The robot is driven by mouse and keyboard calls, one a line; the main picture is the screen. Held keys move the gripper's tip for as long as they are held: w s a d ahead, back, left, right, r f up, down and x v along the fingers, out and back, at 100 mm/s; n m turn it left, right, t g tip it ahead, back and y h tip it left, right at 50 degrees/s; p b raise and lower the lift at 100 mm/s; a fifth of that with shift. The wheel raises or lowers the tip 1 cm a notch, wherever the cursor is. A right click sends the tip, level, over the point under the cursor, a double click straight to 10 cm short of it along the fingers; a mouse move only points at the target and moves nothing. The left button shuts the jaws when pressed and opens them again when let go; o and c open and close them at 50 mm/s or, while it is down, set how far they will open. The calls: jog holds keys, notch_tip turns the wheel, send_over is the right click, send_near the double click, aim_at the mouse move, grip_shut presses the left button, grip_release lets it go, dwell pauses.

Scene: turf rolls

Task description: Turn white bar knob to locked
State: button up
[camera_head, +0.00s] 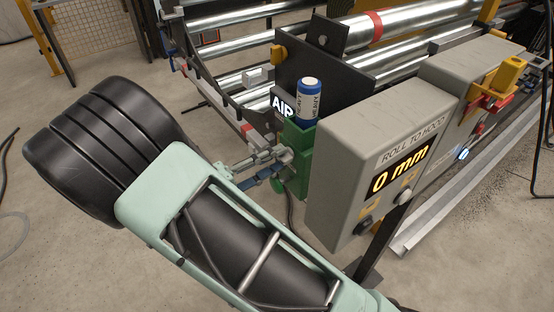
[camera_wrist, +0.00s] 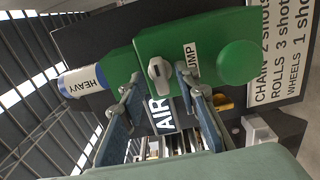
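The white bar knob (camera_wrist: 159,74) sits on the front of a green pump box (camera_wrist: 205,42), with its bar running roughly up and down in the wrist view. My gripper (camera_wrist: 161,90) is open, with its two fingers spread to the left and right of the knob, apart from it. In the head view my gripper (camera_head: 270,163) is close to the green box (camera_head: 299,138). I cannot make out the knob in that view. I cannot tell which lock marking the bar points at.
A green round button (camera_wrist: 239,62) is right of the knob. A white "HEAVY" canister (camera_head: 308,102) with a blue cap stands on the green box. A grey display box (camera_head: 345,125) reading "0 mm" is close on the right. Metal rollers (camera_head: 390,28) lie behind.

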jog(key=shift+w+d, duration=0.3)
jog(key=shift+d, duration=0.1)
jog(key=shift+c, duration=0.3)
grip_shut()
